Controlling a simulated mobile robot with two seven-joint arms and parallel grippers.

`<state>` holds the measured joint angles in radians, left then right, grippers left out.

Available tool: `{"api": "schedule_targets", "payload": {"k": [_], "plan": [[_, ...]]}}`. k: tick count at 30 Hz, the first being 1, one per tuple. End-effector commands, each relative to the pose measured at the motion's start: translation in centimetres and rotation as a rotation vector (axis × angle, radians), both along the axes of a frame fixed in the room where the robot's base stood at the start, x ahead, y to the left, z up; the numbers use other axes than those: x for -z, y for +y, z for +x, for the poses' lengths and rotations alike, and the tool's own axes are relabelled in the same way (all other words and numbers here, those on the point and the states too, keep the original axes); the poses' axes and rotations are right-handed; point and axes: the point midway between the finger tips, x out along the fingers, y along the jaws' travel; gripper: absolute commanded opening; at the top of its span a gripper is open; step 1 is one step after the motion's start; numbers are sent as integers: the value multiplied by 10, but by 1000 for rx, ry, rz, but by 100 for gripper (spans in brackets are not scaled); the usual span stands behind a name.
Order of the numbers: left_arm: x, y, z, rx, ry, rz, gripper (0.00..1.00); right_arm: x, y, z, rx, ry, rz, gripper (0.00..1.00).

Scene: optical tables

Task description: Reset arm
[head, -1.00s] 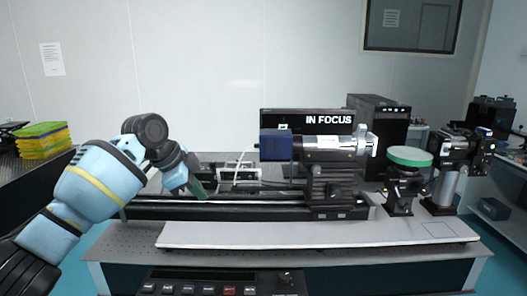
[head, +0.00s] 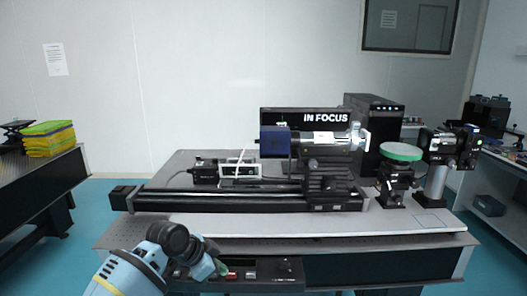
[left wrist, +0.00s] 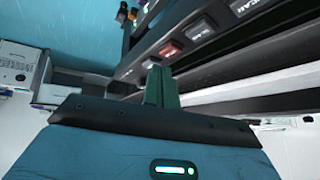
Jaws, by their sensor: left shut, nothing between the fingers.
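My left gripper (head: 220,268) is low at the front of the optical table, at the left part of the button panel (head: 262,272). In the left wrist view its green fingers (left wrist: 160,86) are together with nothing between them, close to the panel's row of buttons, one of them red (left wrist: 170,49). I cannot tell whether the fingertips touch the panel. My left arm (head: 135,270) is blue and folded low at the bottom left of the head view. My right gripper is not in view.
On the optical table (head: 400,222) stand a long black rail (head: 230,203), a camera with a lens (head: 312,143), a green-topped stage (head: 401,151) and a monitor reading "IN FOCUS" (head: 328,117). A side table (head: 60,160) with yellow-green trays (head: 48,138) is at the left. Floor between the tables is clear.

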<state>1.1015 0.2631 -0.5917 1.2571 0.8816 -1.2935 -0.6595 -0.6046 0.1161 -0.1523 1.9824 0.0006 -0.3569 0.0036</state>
Motion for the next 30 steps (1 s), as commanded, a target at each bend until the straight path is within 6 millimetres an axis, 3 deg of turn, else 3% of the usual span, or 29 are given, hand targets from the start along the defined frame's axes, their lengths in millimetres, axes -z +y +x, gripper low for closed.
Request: {"api": "schedule_targets", "payload": {"k": [1,6,15,21,30], "plan": [[23,-4,-12,-26,12,-20,0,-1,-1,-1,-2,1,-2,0],[85,-10,-48,-130,24,-83,0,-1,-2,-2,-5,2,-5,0],[174,-7,-132,-338,40,-183,0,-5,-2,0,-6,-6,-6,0],[215,5,-199,-484,42,-230,0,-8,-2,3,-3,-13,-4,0],[248,37,-309,-692,26,-265,0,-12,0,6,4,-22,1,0]]}}
